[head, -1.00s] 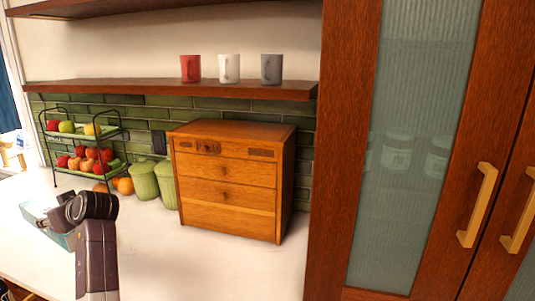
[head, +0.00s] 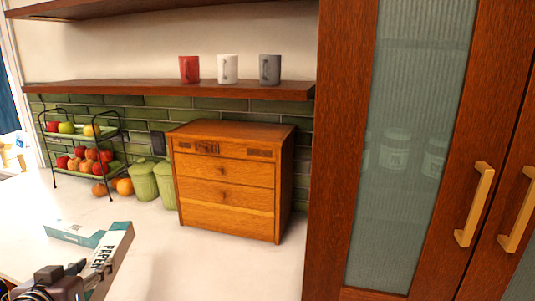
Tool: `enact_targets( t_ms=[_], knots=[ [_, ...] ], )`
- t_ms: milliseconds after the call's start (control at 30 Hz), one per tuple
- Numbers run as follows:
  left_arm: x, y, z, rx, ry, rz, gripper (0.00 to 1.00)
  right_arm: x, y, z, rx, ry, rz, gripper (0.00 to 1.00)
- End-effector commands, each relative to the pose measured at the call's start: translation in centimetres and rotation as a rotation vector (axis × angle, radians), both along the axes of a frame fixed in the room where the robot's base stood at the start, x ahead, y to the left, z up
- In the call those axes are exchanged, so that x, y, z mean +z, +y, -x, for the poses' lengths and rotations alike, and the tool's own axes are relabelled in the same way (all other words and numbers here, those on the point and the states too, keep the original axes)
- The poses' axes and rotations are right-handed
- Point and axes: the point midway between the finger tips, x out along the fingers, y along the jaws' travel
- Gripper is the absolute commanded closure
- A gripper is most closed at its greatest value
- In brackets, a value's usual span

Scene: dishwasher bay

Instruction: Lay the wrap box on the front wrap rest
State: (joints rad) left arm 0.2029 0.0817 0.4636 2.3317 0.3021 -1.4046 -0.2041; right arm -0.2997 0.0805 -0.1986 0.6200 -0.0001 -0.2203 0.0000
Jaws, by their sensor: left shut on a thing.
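A teal and white wrap box (head: 115,246) with dark "PAPER" lettering is at the lower left of the head view. My left gripper (head: 88,274) is shut on its near part, and the box is tilted, its far end pointing away from me. I cannot tell how high it is above the counter. A second teal and white box-like thing (head: 75,233) lies on the counter just behind and left of it. I cannot make out the front wrap rest. My right gripper is not in view.
The white counter (head: 165,250) is clear right of the wrap box. A wooden drawer chest (head: 225,185), green canisters (head: 143,181) and a two-tier fruit rack (head: 85,152) stand along the tiled wall. A tall glass-door cabinet (head: 335,180) bounds the right.

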Motion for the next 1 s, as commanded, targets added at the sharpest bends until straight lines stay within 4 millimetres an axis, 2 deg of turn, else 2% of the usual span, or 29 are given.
enact_targets(
  t_ms=[367, 700, 900, 1000],
  knots=[
    [-2.2, -7.6, 5.6, -0.431, 0.008, -0.002, 0.92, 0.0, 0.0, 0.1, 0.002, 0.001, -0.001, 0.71],
    [-4.1, -15.3, 10.9, -0.864, 0.006, 0.004, 0.92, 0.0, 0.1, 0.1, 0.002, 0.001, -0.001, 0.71],
    [-4.9, -18.8, 13.2, -1.057, 0.004, 0.005, 0.92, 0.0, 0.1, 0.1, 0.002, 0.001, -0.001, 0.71],
    [-4.8, -19.5, 13.6, -1.092, -0.006, 0.006, 0.92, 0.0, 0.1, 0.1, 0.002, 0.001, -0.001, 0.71]
  ],
)
